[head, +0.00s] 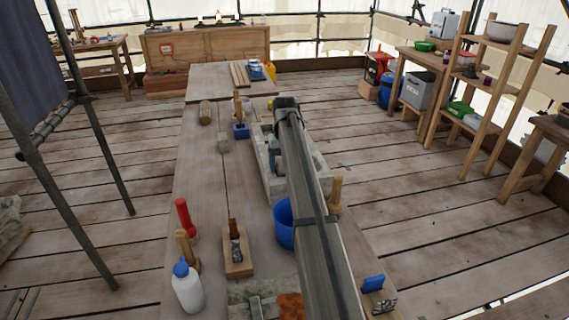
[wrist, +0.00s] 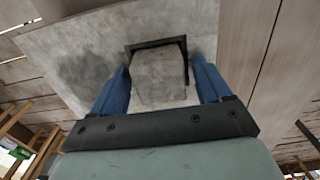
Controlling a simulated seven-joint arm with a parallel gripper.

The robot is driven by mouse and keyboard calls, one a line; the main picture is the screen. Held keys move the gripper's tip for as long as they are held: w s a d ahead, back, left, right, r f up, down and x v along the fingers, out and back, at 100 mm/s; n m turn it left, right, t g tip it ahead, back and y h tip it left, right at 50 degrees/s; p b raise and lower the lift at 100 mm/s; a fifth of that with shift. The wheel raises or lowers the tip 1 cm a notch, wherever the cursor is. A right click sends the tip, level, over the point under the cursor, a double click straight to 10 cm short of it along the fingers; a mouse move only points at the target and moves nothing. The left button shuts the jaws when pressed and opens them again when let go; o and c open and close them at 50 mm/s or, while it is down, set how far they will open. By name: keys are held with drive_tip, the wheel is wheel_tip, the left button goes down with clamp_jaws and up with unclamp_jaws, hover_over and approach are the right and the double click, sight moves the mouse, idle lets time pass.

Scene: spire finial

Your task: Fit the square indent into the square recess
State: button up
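A grey, roughly square stone block (wrist: 158,78) shows in the wrist view between the two blue fingers of my gripper (wrist: 160,68). The left finger appears to meet the block's side; a thin dark strip shows between the block and the right finger. The block lies over a square recess (wrist: 186,62) in a flat grey stone slab (wrist: 85,45). The recess's dark edge shows along the block's far and right sides. How deep the block sits, and whether the fingers press on it, is unclear.
A blue bucket (head: 285,236) stands right beside my arm. The bench's left middle is mostly clear.

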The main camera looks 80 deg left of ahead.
drive_tip(key=shift+o, duration=0.3)
drive_tip(key=shift+r, duration=0.1)
wheel_tip(320, 180, up, 12)
idle(0.5)
idle(0.4)
